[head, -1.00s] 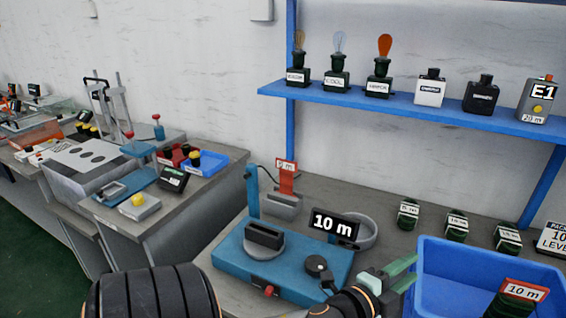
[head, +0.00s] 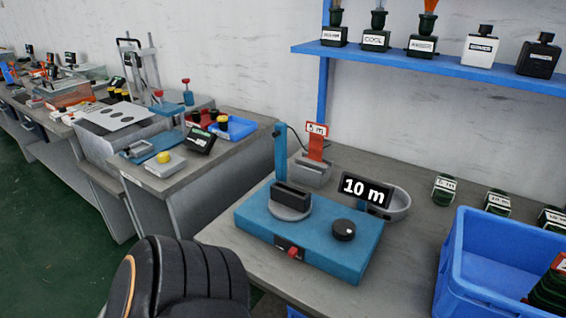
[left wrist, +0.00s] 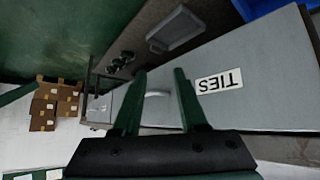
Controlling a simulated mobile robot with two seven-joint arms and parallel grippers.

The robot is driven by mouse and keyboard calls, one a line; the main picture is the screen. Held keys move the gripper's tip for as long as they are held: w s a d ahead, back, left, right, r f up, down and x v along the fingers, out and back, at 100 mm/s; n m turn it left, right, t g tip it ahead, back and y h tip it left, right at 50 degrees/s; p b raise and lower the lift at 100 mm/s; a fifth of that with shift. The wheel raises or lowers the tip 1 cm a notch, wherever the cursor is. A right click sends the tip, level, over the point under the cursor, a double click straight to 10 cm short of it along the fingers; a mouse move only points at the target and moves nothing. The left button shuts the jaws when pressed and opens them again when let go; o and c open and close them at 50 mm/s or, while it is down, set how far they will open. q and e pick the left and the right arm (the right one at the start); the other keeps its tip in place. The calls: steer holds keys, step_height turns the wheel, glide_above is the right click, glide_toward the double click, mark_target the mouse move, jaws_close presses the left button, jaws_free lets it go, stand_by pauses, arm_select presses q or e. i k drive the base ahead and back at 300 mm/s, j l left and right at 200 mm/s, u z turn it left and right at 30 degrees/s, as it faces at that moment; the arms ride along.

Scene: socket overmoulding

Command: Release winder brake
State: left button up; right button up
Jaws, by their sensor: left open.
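The blue winder (head: 345,255) sits on the grey bench in the head view. A black slotted block stands on its grey turntable (head: 290,208), and a round black knob (head: 343,230) is on its top right. A small red lever or knob (head: 294,252) sticks out of its front face. A "10 m" display (head: 366,190) stands behind it. My left gripper (left wrist: 160,72) is open and empty in the left wrist view, in front of a grey panel labelled TIES (left wrist: 219,81). My black left arm shows at the bottom of the head view, with its gripper hidden. My right gripper is out of view.
A blue bin (head: 480,291) stands right of the winder, with several dark labelled spools (head: 444,189) behind it. A grey holder with a red tag (head: 317,140) is behind the winder. A blue shelf (head: 400,60) hangs above. Another bench (head: 215,160) lies left.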

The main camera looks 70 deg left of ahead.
mark_target(292, 252)
steer(key=l+u, duration=0.1)
steer(key=u, duration=2)
